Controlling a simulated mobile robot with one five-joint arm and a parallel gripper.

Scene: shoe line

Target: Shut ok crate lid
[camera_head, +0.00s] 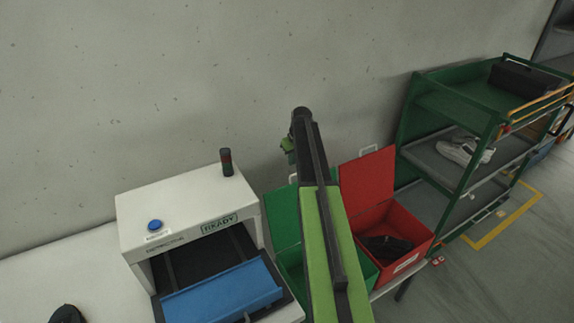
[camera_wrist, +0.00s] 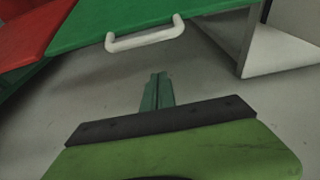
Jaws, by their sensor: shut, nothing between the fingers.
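The green crate (camera_head: 290,262) stands between the white machine and a red crate, partly hidden behind my arm. Its green lid (camera_head: 282,216) stands up open against the wall side. In the wrist view the green lid (camera_wrist: 150,15) fills the top, with a white handle (camera_wrist: 145,38) on its edge. My gripper (camera_wrist: 157,80) is shut and empty, with the fingertips apart from the handle, a little below it in that view. In the head view my gripper (camera_head: 288,148) is near the wall, above the lid; its fingertips are hard to make out.
The red crate (camera_head: 415,250) has its lid (camera_head: 367,188) up and a dark shoe (camera_head: 385,248) inside. The white machine (camera_head: 185,215) with a blue flap (camera_head: 222,292) is close on the left. A green shelf cart (camera_head: 440,103) stands right. The grey wall (camera_head: 200,70) is close behind.

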